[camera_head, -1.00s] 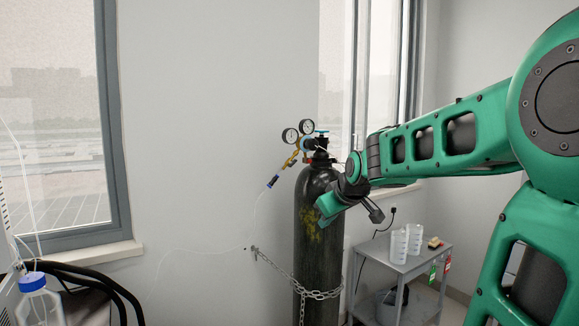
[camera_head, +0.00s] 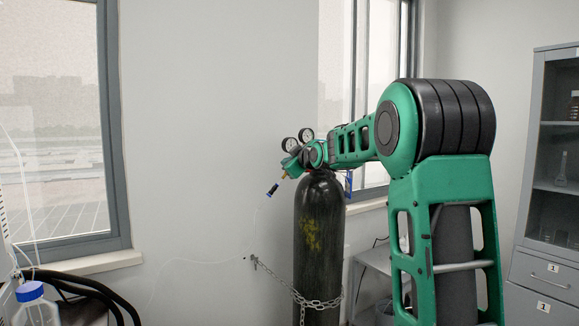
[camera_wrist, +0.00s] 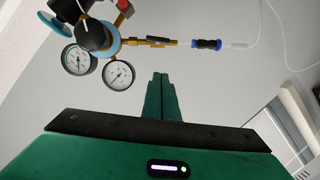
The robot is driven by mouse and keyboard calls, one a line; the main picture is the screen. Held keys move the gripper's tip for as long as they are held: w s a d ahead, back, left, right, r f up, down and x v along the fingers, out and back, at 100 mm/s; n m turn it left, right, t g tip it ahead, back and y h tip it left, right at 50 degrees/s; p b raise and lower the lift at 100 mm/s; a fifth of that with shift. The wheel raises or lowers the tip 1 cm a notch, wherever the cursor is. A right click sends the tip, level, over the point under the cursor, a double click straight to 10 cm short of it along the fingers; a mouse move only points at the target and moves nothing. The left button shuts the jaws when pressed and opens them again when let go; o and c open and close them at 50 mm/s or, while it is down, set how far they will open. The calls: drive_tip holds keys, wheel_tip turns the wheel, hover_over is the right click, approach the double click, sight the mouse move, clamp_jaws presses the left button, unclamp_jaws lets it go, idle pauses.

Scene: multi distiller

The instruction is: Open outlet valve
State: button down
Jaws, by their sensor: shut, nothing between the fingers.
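The gas regulator has two round gauges; one gauge (camera_head: 306,135) shows above my arm's end in the head view, and both gauges (camera_wrist: 119,73) show at upper left in the wrist view. Its brass outlet pipe (camera_wrist: 136,40) runs right, carrying a small black part (camera_wrist: 158,39) that may be the outlet valve, then a blue-and-black hose fitting (camera_wrist: 207,44). The fitting also hangs at lower left in the head view (camera_head: 272,190). My gripper (camera_wrist: 160,75) is shut and empty, its fingertips below the pipe in the wrist picture, apart from it. My arm hides much of the regulator in the head view.
The black gas cylinder (camera_head: 319,240) stands upright against the wall, held by a chain (camera_head: 312,301). A thin clear tube (camera_wrist: 285,45) leads from the fitting. A grey cart (camera_head: 378,262) stands right of the cylinder, partly behind my arm. A cabinet (camera_head: 545,240) stands far right.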

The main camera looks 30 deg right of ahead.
drive_tip(key=shift+w+d+f, duration=0.5)
drive_tip(key=shift+d+f, duration=0.2)
drive_tip(key=shift+f, duration=0.2)
drive_tip(key=shift+w+d+f, duration=0.5)
drive_tip(key=shift+d+f, duration=0.15)
drive_tip(key=shift+f, duration=0.25)
